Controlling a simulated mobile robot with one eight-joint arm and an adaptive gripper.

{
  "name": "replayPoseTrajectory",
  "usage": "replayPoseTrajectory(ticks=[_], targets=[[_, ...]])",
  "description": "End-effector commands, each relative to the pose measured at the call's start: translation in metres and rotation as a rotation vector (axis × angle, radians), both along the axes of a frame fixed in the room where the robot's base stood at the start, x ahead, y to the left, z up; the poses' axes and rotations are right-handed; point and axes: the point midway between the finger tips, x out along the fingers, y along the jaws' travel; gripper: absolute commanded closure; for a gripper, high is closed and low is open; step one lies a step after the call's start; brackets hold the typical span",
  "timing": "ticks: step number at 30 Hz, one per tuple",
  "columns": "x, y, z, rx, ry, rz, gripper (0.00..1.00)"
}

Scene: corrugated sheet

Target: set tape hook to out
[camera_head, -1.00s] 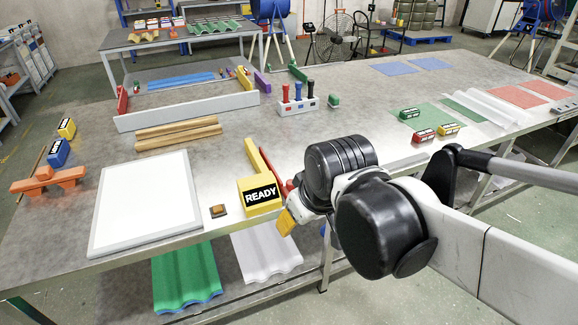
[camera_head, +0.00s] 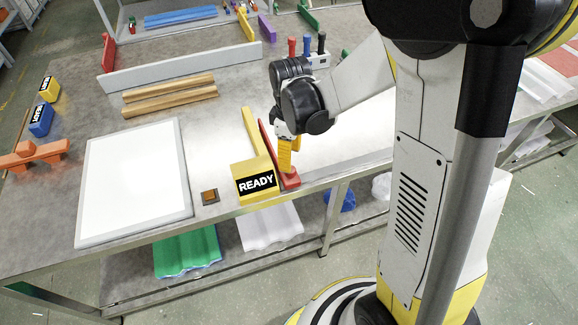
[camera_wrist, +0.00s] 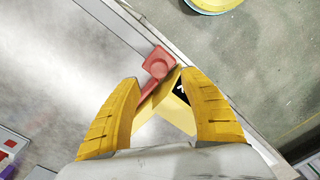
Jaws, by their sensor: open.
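A yellow block marked READY (camera_head: 256,182) with a long yellow bar stands at the table's front edge. A slim red piece (camera_head: 290,181) lies beside it on the right, with a long red arm running back along the yellow bar. I take this red piece for the tape hook, but no label on it shows.
A white panel (camera_head: 135,180) and a small brown button box (camera_head: 209,196) lie left of the block. Wooden strips (camera_head: 170,95) and a grey rail (camera_head: 180,68) lie behind. Colored handles stand in a holder (camera_head: 320,60).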

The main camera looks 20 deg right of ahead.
Motion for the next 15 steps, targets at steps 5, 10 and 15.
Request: replayPoseTrajectory(ticks=[5,10,15], targets=[[0.001,0.0,-0.04,-0.001,-0.001,-0.001,0.48],[0.0,0.0,-0.06,0.0,-0.001,-0.002,0.48],[0.0,0.0,-0.066,0.0,-0.001,-0.002,0.48]])
